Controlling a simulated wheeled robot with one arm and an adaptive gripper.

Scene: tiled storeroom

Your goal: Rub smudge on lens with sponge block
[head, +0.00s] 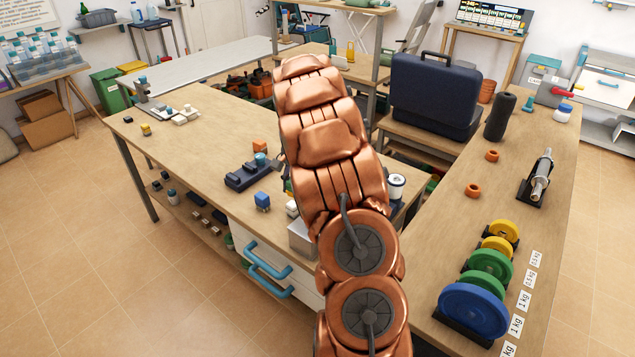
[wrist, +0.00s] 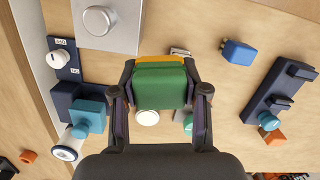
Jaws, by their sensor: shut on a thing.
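In the wrist view, my gripper (wrist: 160,90) is shut on a sponge block (wrist: 160,84), green with a yellow layer along its far side. The sponge is held above the wooden bench. A white-rimmed round piece with a dark centre (wrist: 64,153), which looks like the lens, is at the lower left beside a teal block on a dark stand (wrist: 85,115). The lens also shows in the head view (head: 397,181), just right of my arm. The sponge is apart from it, to its right in the wrist view. I cannot make out a smudge. My arm hides the gripper in the head view.
A metal box with a round knob (wrist: 108,22) and a white dial (wrist: 60,58) are on the bench. A blue block (wrist: 239,53) and a dark holder (wrist: 279,88) stand to the right. Small white things (wrist: 147,118) lie below the gripper. Bare bench separates them.

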